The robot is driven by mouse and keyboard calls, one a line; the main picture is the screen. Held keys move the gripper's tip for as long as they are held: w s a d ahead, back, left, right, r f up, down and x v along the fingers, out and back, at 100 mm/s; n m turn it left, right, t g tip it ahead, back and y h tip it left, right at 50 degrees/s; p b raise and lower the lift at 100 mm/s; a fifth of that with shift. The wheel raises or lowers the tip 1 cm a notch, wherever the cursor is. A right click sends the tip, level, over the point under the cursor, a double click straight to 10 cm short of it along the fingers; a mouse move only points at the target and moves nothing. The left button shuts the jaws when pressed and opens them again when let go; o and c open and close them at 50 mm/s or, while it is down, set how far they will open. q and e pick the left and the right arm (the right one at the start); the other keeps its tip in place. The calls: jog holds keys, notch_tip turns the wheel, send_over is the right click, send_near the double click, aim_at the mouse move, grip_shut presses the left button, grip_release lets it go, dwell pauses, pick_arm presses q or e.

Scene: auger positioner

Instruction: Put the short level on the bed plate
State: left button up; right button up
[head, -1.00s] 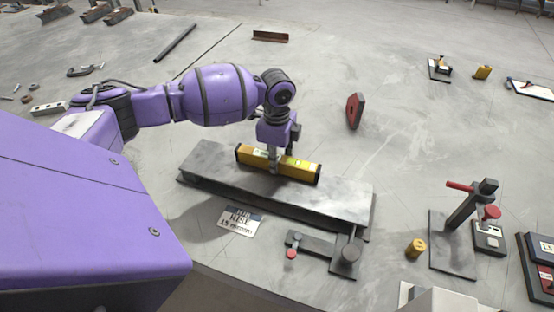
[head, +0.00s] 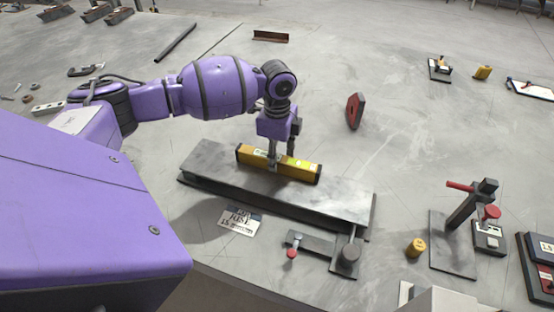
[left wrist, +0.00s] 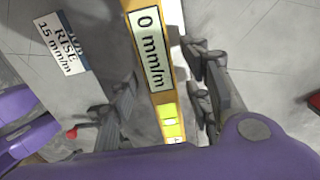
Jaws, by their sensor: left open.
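The short level is a yellow bar (head: 300,168) lying on the grey bed plate (head: 210,165), along its length and near the far edge. In the left wrist view the level (left wrist: 169,110) shows a "0 mm/m" label and a bright yellow-green vial. My left gripper (head: 274,160) is over the level's middle, pointing down. Its fingers in the left wrist view (left wrist: 160,100) stand apart on both sides of the level, with gaps beside it. The gripper is open. My right gripper is not in view.
A label card (head: 240,220) reading "RISE 15 mm/m" lies in front of the plate. A lever clamp with a red knob (head: 292,253) is at the plate's front right. A red wedge-like block (head: 355,111) stands behind. A yellow cylinder (head: 415,248) and stand (head: 452,240) are right.

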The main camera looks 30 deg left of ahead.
pick_arm(q)
notch_tip(320, 180, up, 10)
dwell(0.3)
